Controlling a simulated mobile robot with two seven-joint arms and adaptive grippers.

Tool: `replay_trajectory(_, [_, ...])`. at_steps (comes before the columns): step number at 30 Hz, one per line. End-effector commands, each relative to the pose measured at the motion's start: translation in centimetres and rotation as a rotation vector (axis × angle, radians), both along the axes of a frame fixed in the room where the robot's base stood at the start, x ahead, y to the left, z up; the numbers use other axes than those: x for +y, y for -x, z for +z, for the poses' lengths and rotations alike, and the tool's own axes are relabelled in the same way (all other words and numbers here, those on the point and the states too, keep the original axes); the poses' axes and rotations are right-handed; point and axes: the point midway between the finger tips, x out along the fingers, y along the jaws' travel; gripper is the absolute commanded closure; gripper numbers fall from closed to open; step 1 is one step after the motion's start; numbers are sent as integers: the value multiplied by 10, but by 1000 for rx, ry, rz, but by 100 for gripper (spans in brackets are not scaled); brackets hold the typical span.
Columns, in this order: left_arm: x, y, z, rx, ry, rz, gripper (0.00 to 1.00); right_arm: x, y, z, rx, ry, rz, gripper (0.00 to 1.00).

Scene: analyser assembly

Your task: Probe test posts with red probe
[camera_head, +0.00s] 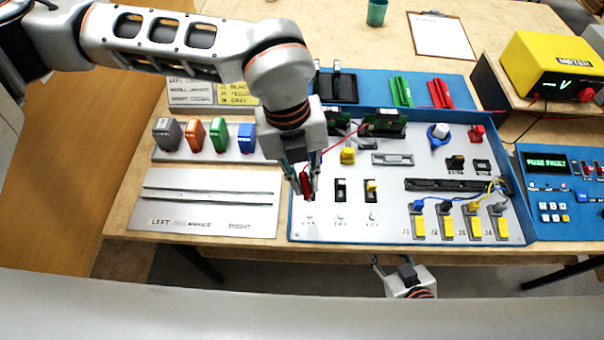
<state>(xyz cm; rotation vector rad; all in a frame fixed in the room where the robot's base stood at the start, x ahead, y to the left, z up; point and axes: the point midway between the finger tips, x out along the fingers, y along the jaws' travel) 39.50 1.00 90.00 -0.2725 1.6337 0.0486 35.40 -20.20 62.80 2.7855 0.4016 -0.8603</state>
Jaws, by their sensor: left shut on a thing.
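The red probe (306,184) is between the fingers of my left gripper (302,190), which is shut on it. It points down over the left part of the analyser panel (390,228). Small pale round posts stand in a row near the panel's front edge: a left one (309,217), a middle one (340,217) and a right one (371,216). The probe is just behind the left post; I cannot tell whether it touches the panel. A thin red lead (345,140) runs from it up to the right. My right gripper (391,260) is open and empty, in front of the table's front edge.
A yellow meter (553,62) stands at the back right. A blue keypad unit with a green "FUSE FAULT" display (547,162) is right of the panel. Coloured blocks (218,137) and a grey plate (205,205) lie to the left. Yellow switches (447,226) line the panel's front right.

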Motion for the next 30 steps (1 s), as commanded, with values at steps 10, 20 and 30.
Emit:
replay_trajectory(10, [0, 1, -28, 4, 0, -2, 100, -1, 5, -17, 13, 4, 1, 60])
replay_trajectory(20, [0, 0, -45, 2, -1, -1, 100, -4, 2, -20, 6, 16, 2, 60])
replay_trajectory(30, [0, 0, -44, 1, -1, -1, 100, -4, -1, -17, 0, 16, 0, 60])
